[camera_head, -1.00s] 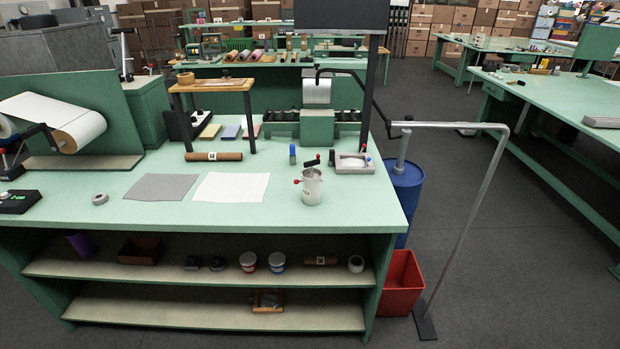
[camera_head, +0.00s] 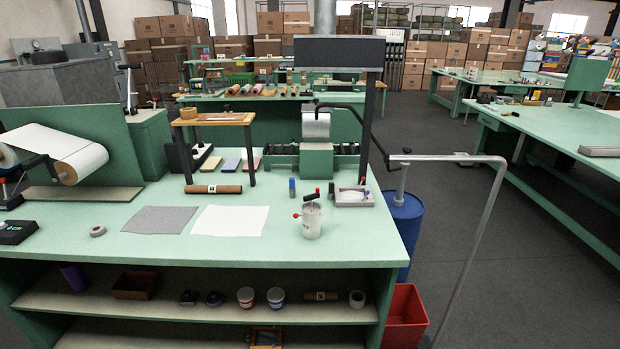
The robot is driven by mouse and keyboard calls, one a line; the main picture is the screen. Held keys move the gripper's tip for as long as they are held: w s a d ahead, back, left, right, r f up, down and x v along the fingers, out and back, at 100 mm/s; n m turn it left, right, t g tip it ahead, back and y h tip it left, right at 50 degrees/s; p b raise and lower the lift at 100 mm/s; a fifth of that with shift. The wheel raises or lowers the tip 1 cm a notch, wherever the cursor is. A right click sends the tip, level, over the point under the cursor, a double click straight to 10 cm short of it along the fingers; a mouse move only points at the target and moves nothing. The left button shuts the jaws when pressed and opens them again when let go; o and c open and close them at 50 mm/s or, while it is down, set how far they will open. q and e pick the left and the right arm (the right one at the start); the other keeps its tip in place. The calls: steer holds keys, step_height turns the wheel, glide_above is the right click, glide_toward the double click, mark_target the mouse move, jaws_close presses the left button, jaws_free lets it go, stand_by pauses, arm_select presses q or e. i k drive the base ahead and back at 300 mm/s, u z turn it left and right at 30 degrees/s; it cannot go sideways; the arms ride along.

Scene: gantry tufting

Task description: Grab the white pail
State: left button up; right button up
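A white pail (camera_head: 312,222) stands upright on the green workbench (camera_head: 270,250), near its front right part. A dark-handled tool with a red knob rests in or at the pail's top; the pail's inside is mostly hidden. Neither of my grippers shows in the head view.
A grey sheet (camera_head: 160,219) and a white sheet (camera_head: 231,220) lie left of the pail. A grey tray (camera_head: 354,197) and a small blue bottle (camera_head: 292,188) are behind it. A brown roll (camera_head: 214,189) lies further left. A blue drum (camera_head: 403,230), red bin (camera_head: 405,318) and metal pole (camera_head: 478,235) stand at the right.

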mark_target(311, 218)
steer(key=u, duration=0.05)
steer(key=k, duration=0.65)
steer(key=z, duration=0.6)
steer(key=i, duration=0.45)
steer(key=z, duration=0.95)
steer(key=i, duration=1.5)
steer(key=u, duration=0.75)
